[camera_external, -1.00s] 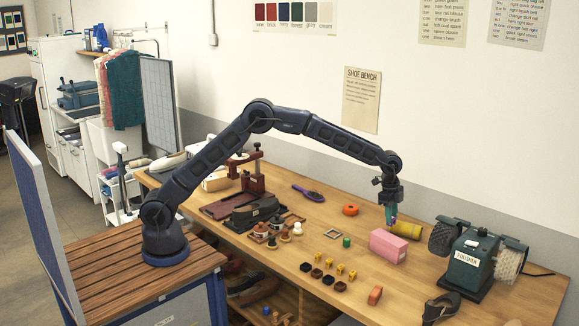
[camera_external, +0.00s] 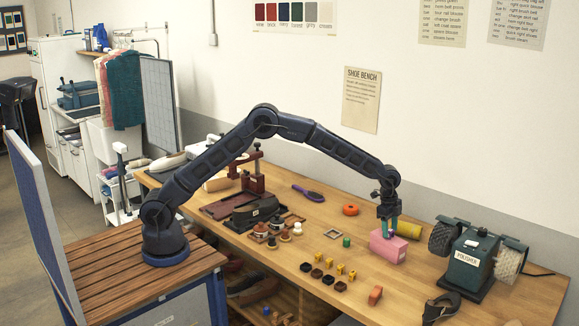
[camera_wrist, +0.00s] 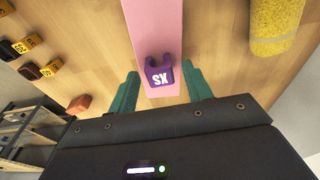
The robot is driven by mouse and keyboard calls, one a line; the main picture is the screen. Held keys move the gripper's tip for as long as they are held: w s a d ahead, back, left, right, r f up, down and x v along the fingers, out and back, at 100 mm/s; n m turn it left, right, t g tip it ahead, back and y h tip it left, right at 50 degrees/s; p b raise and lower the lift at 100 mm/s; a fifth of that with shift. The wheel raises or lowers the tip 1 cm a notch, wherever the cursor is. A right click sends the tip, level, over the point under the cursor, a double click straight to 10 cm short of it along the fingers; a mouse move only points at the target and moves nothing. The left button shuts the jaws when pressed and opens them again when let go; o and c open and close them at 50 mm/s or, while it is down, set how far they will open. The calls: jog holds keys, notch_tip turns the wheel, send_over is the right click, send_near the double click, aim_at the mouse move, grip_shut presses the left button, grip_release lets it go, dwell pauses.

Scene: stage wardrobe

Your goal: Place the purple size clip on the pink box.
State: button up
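The purple size clip (camera_wrist: 158,76), marked XS, is over the near end of the long pink box (camera_wrist: 158,28) in the wrist view and appears to rest on it. The pink box (camera_external: 388,247) stands on the bench in the outside view. My gripper (camera_wrist: 162,78) has its green fingers spread, one on each side of the clip, with a gap to it on both sides. In the outside view my gripper (camera_external: 389,228) is low over the box; the clip cannot be made out clearly there.
A yellow roll (camera_external: 409,230) lies just behind the box. A green polisher (camera_external: 468,264) stands to the right. Small yellow and dark clips (camera_external: 317,273) stand in rows to the front left, and an orange block (camera_external: 375,296) lies at the front.

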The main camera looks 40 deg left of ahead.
jog(key=shift+r, duration=0.1)
notch_tip(320, 180, up, 12)
jog(key=a, duration=0.2)
jog(key=a+r+n+t, duration=0.1)
jog(key=a+r+n, duration=0.1)
jog(key=a+r, duration=0.6)
jog(key=a+r+n, duration=0.2)
jog(key=a+r, duration=0.2)
jog(key=a, duration=0.7)
jog(key=s+a+r+n+t, duration=0.1)
jog(key=s+a+r+n, duration=0.2)
jog(key=a, duration=0.7)
jog(key=s+a+r+n+t, duration=0.1)
jog(key=s+a+r, duration=0.35)
jog(key=a, duration=0.55)
jog(key=s+a+n+y, duration=0.1)
jog(key=s+a+n, duration=0.4)
jog(key=s+a, duration=1)
jog(key=s+a+f+n, duration=0.2)
jog(key=s+a+f, duration=0.2)
jog(key=s, duration=0.3)
jog(key=s+a+f+n+t, duration=0.1)
jog(key=s+a+f+n, duration=0.2)
jog(key=s+a, duration=0.3)
jog(key=shift+s+f+t+y, duration=0.3)
jog(key=shift+s+f+y, duration=0.15)
jog(key=shift+s, duration=0.35)
